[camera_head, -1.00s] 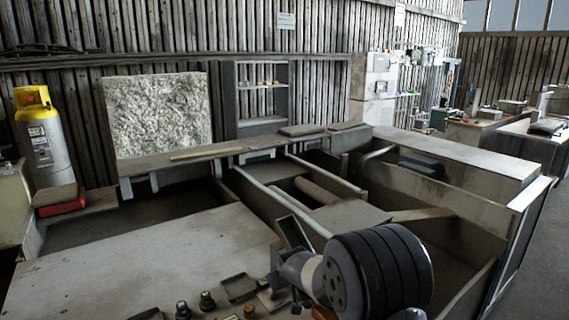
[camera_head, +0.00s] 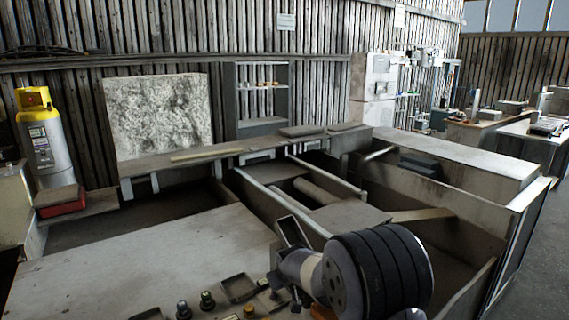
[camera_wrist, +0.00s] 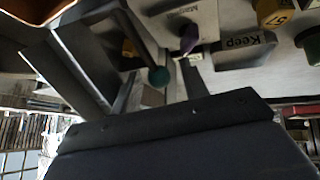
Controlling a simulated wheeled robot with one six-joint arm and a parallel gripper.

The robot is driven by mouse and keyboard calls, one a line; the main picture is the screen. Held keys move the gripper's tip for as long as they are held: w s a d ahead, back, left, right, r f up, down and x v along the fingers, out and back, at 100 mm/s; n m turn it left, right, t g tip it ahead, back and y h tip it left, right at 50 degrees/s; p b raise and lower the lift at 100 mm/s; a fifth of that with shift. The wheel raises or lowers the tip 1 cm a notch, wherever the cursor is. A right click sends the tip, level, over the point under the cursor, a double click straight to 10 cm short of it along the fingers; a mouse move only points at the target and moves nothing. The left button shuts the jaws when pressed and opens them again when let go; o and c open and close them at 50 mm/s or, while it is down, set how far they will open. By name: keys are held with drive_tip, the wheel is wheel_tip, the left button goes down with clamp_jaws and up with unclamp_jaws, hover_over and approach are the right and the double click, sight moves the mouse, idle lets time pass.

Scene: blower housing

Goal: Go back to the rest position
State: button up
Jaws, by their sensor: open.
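My arm stands at the lower right of the head view, with its thick black ribbed joint over the bench. My gripper (camera_wrist: 165,125) is at the wrist end. In the wrist view its dark body fills the lower middle, and no object shows held in it. A dark plate marked "Keep" (camera_wrist: 245,52) is at the right.
A yellow-topped gas cylinder (camera_head: 45,150) stands at the left. Open floor (camera_head: 535,225) is at the far right.

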drive_tip(key=shift+w+f, duration=0.45)
drive_tip(key=shift+w, duration=0.15)
drive_tip(key=shift+s+d+r+t+y, duration=0.1)
drive_tip(key=shift+s+r+t+y, duration=0.3)
drive_tip(key=shift+s+r+t, duration=0.25)
drive_tip(key=shift+w+r+t+y, duration=0.15)
drive_tip(key=shift+t+y, duration=0.15)
drive_tip(key=shift+t, duration=0.25)
drive_tip(key=shift+d+r, duration=0.15)
drive_tip(key=shift+r, duration=0.05)
drive_tip(key=shift+b, duration=0.3)
drive_tip(key=shift+r+m+t, duration=0.1)
drive_tip(key=shift+m+t, duration=0.2)
drive_tip(key=shift+t, duration=0.1)
drive_tip(key=shift+s+d+r, duration=0.1)
drive_tip(key=shift+s+r, duration=0.1)
drive_tip(key=shift+r, duration=0.05)
